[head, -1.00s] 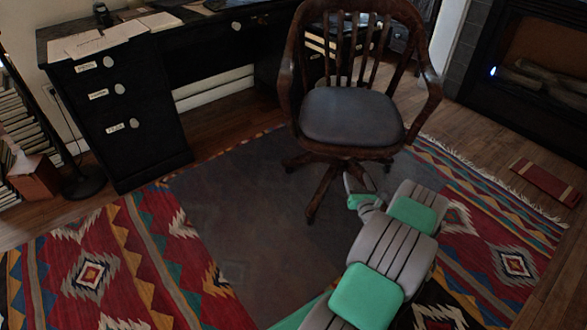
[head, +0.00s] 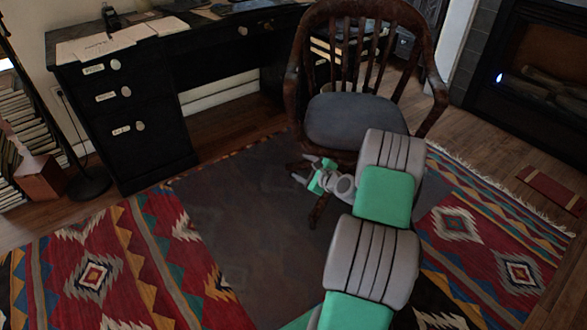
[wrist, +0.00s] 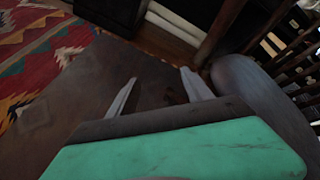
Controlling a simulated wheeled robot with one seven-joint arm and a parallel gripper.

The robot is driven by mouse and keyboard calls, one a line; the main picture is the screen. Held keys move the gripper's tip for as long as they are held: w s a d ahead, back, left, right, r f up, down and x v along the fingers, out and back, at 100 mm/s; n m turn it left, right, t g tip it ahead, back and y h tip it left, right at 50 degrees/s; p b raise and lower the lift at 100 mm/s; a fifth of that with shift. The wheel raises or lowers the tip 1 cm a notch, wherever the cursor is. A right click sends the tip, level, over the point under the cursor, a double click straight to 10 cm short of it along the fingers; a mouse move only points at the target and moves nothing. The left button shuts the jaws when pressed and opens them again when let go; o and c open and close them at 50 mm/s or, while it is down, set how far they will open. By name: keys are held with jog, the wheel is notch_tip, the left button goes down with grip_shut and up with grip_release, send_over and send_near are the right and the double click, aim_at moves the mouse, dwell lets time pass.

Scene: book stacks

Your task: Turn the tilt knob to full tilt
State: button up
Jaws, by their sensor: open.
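The wooden swivel chair (head: 355,120) with a grey padded seat stands in front of the desk in the head view. No tilt knob can be made out; the area under the seat is dark and partly hidden by my arm. My gripper (head: 302,170) is at the front left of the seat, a little below its edge. In the wrist view my gripper (wrist: 158,90) has its two fingers apart with nothing between them. The chair seat (wrist: 250,90) shows close on the right there.
A black desk (head: 130,105) with drawers and papers stands behind to the left. A fireplace (head: 535,75) is at the right. A grey mat (head: 245,230) lies over the patterned rug (head: 100,270), with free floor to the left of the chair.

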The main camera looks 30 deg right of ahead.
jog(key=a+n, duration=0.2)
jog(key=a+r+g+y, duration=0.1)
jog(key=shift+w+a+r+n, duration=0.1)
jog(key=shift+w+a+n, duration=0.2)
jog(key=shift+a+n, duration=0.1)
